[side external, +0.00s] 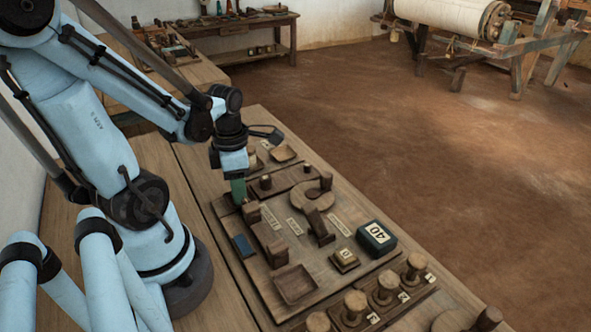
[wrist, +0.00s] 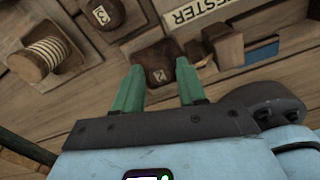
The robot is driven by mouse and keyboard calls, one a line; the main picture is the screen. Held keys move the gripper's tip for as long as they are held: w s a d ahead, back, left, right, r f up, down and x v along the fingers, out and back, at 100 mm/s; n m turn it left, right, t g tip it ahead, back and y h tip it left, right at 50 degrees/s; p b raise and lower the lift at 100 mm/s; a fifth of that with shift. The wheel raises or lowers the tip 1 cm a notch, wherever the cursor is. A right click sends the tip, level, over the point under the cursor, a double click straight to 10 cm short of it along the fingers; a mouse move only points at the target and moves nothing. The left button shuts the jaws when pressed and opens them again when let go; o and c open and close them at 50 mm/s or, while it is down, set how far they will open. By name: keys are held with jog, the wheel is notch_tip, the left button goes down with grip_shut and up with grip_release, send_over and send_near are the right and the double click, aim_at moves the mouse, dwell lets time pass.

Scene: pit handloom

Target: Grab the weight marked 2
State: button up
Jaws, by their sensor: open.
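The weight marked 2 (wrist: 154,58) is a small dark brown wooden block with a pale number. In the wrist view it lies just beyond and between the two green fingertips of my gripper (wrist: 160,66). The gripper is open and empty, with a finger toward each side of the weight. I cannot tell how far above it the tips are. In the side view my gripper (side external: 238,190) points down over the left edge of the wooden board. I cannot pick out the weight marked 2 there with certainty.
A weight marked 3 (wrist: 103,13) and a thread spool (wrist: 45,58) lie nearby. A brown block (wrist: 226,44) and a blue block (wrist: 262,52) are to the right. A dark box marked 40 (side external: 376,238), a square tray (side external: 294,284) and several knobbed pieces (side external: 385,287) stand closer to the camera.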

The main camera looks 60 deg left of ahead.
jog(key=shift+c, duration=0.3)
grip_shut()
